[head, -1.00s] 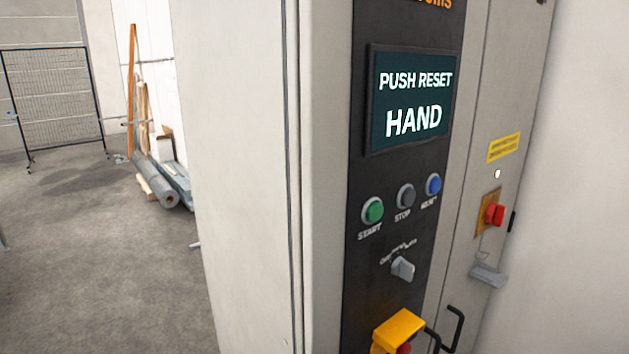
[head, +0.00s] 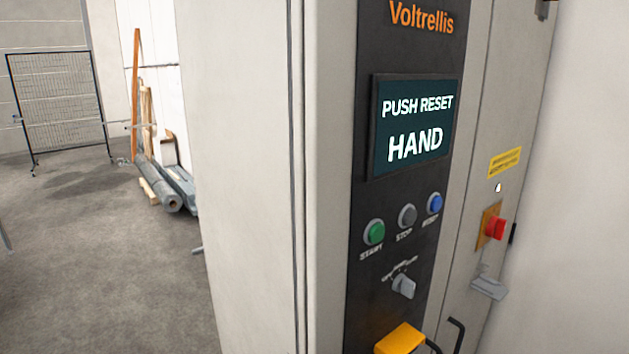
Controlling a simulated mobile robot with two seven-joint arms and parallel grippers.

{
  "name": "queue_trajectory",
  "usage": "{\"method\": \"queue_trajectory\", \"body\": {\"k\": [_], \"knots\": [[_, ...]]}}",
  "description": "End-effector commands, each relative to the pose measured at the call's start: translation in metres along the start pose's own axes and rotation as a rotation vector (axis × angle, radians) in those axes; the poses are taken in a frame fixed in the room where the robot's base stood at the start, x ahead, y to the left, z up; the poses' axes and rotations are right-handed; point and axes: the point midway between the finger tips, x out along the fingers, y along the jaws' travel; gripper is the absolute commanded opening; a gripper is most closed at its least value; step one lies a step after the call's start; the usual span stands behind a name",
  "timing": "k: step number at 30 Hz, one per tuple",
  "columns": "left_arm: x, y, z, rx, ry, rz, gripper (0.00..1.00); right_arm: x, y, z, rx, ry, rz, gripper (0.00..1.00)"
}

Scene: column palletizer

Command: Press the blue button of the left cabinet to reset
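The cabinet (head: 255,180) stands close in front of me, with a dark control panel (head: 365,200) on its face. The blue button (head: 435,203) is at the right end of a row, beside a grey stop button (head: 407,215) and a green start button (head: 374,232). The label under the blue button is too blurred to read. The screen (head: 415,125) above reads "PUSH RESET HAND". Neither of my grippers is in the head view.
Below the buttons are a grey selector knob (head: 404,286) and a yellow part (head: 399,340). A red switch (head: 495,228) and a grey handle (head: 489,289) are to the right. Open floor (head: 100,260) lies left, with a mesh fence (head: 58,100) and rolls (head: 160,185) behind.

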Motion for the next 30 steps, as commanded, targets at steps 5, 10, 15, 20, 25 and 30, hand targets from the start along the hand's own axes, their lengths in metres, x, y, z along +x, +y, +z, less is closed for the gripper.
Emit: {"method": "queue_trajectory", "body": {"k": [5, 10, 15, 20, 25, 30], "knots": [[-0.0001, 0.0005, 0.0001, 0.000, -0.001, 0.001, 0.69, 0.0001, 0.0001, -0.0004, -0.001, 0.001, 0.000, 0.00], [-0.0001, 0.0007, 0.0002, 0.000, -0.001, 0.001, 0.69, 0.0001, 0.0002, -0.0005, -0.001, 0.001, 0.000, 0.00], [-0.0001, 0.0008, 0.0001, -0.001, -0.001, 0.001, 0.69, 0.0002, 0.0003, -0.0005, -0.001, 0.001, 0.000, 0.00], [-0.0001, 0.0008, 0.0001, -0.001, -0.001, 0.001, 0.69, 0.0002, 0.0003, -0.0005, -0.001, 0.001, 0.000, 0.00], [-0.0001, 0.0008, 0.0000, -0.001, 0.000, 0.001, 0.69, 0.0002, 0.0003, -0.0006, -0.001, 0.001, 0.000, 0.00], [-0.0001, 0.0007, 0.0000, -0.001, 0.000, 0.001, 0.69, 0.0002, 0.0003, -0.0006, -0.001, 0.001, 0.000, 0.00]]}}
